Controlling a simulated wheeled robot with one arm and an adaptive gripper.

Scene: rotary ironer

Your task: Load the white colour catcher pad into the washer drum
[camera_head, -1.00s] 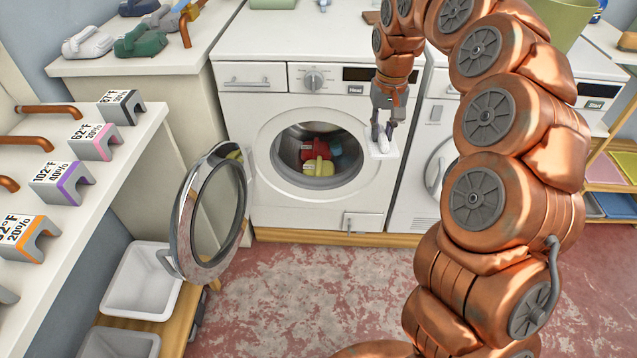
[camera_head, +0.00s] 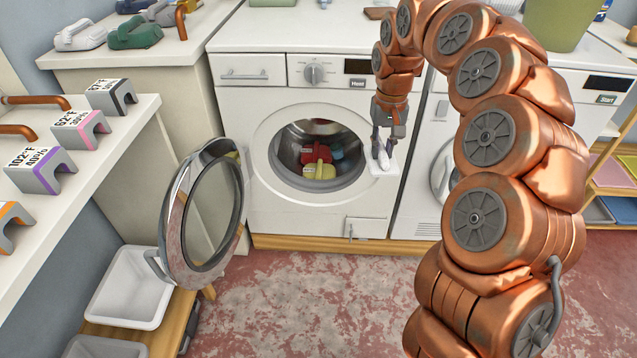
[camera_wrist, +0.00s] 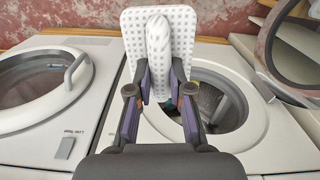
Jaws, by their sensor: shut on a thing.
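The white colour catcher pad (camera_head: 384,166) is a flat rounded square with a raised grip along its middle. In the wrist view the pad (camera_wrist: 185,25) shows a grey dotted face. My gripper (camera_head: 381,138) is shut on the raised grip; both fingers (camera_wrist: 158,95) lie along its sides. The gripper and pad hang in front of the washer (camera_head: 240,110), just right of its round opening. The washer drum (camera_head: 300,140) is open and holds red, yellow and blue items (camera_head: 318,160). The washer door (camera_head: 205,215) is swung open to the left.
A second machine with its round door (camera_wrist: 40,75) closed stands right of the washer. A counter with coloured handled blocks (camera_head: 75,125) and white bins (camera_head: 130,285) lie left. The floor (camera_head: 320,290) before the washer is clear.

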